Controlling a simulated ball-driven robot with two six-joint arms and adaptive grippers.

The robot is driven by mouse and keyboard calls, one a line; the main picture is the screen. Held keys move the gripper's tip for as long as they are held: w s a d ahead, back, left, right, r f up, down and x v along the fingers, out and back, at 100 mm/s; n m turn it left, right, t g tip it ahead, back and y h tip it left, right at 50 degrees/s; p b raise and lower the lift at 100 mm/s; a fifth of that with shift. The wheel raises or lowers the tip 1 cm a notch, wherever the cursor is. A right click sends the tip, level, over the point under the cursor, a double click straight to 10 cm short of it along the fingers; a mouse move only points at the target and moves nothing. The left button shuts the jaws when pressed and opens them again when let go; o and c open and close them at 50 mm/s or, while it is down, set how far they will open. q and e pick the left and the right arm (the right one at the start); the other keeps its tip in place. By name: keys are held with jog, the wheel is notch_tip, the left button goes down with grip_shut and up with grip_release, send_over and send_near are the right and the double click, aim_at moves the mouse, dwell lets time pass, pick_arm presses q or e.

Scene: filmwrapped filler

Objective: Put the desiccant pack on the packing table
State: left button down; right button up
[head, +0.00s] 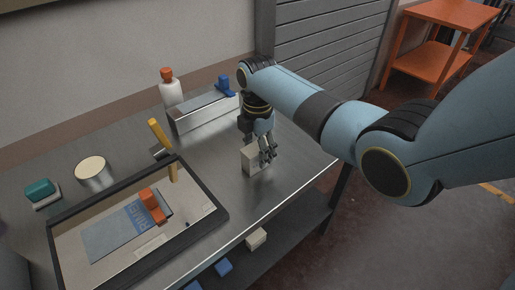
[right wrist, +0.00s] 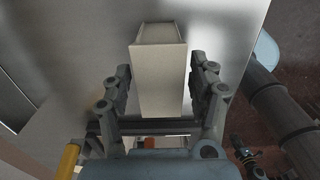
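A small off-white box (head: 250,160) stands upright near the right end of the steel table (head: 215,200); it may be the desiccant pack, but no label is readable. My right gripper (head: 266,157) reaches down over it from above. In the right wrist view the box (right wrist: 158,80) is between the two fingers of the gripper (right wrist: 160,85), with narrow gaps at both sides, so the gripper looks open around it. Which table is the packing table is not marked. My left gripper is not in view.
A dark-framed tray (head: 215,222) with an orange-handled tool fills the front left. A white bottle (head: 171,93), a long metal box (head: 205,110), a yellow-handled tool (head: 159,133) and a round tin (head: 93,171) stand behind. An orange table (head: 450,14) is far right.

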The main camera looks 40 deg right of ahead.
notch_tip(320, 180, up, 12)
jog(key=shift+r+p, duration=0.15)
jog(key=shift+p, duration=0.3)
dwell(0.6)
